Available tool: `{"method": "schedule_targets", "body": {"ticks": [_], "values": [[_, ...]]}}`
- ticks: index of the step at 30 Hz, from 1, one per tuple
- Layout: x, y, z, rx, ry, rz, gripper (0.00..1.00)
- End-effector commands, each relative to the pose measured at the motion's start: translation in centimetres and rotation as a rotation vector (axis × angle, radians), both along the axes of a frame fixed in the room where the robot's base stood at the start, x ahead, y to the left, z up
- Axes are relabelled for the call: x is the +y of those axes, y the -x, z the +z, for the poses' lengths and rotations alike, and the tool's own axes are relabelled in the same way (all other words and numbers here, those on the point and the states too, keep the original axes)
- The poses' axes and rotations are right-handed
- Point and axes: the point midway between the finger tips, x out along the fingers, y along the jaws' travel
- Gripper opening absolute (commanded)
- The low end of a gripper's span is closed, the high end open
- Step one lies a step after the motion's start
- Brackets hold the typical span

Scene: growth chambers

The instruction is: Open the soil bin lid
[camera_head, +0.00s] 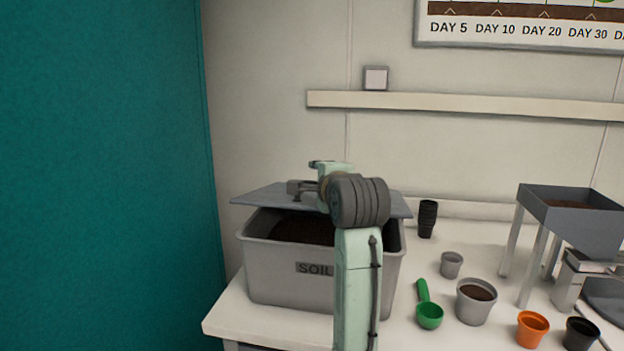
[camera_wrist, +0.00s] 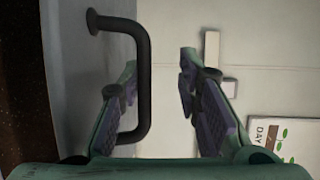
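The grey soil bin (camera_head: 275,275), marked SOIL, stands on the left of the bench. Its grey lid (camera_head: 262,197) is raised at the front, with dark soil (camera_head: 290,231) showing beneath it. The lid's dark bar handle (camera_wrist: 143,90) stands out from the lid in the wrist view. My gripper (camera_wrist: 158,64) is open, with the handle's bar between its spread fingers. The left finger passes through the handle loop, and a clear gap separates the bar from the right finger. In the head view my arm hides part of the bin and lid.
A green scoop (camera_head: 428,312), a grey pot with soil (camera_head: 477,301), a small grey pot (camera_head: 451,264), an orange pot (camera_head: 532,328) and a black pot (camera_head: 580,334) stand right of the bin. Stacked black pots (camera_head: 427,218) stand behind. A teal wall (camera_head: 105,175) is close on the left.

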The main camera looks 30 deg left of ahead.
Motion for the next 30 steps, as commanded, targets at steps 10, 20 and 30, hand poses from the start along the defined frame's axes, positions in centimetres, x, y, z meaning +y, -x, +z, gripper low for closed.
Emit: {"method": "schedule_targets", "body": {"ticks": [10,20,30], "values": [[-0.2,0.1,-0.1,-0.002,-0.002,0.000,0.30],[-1.2,1.3,0.7,-0.004,-0.003,0.001,0.30],[-2.6,3.0,1.6,-0.004,-0.003,0.001,0.30]]}}
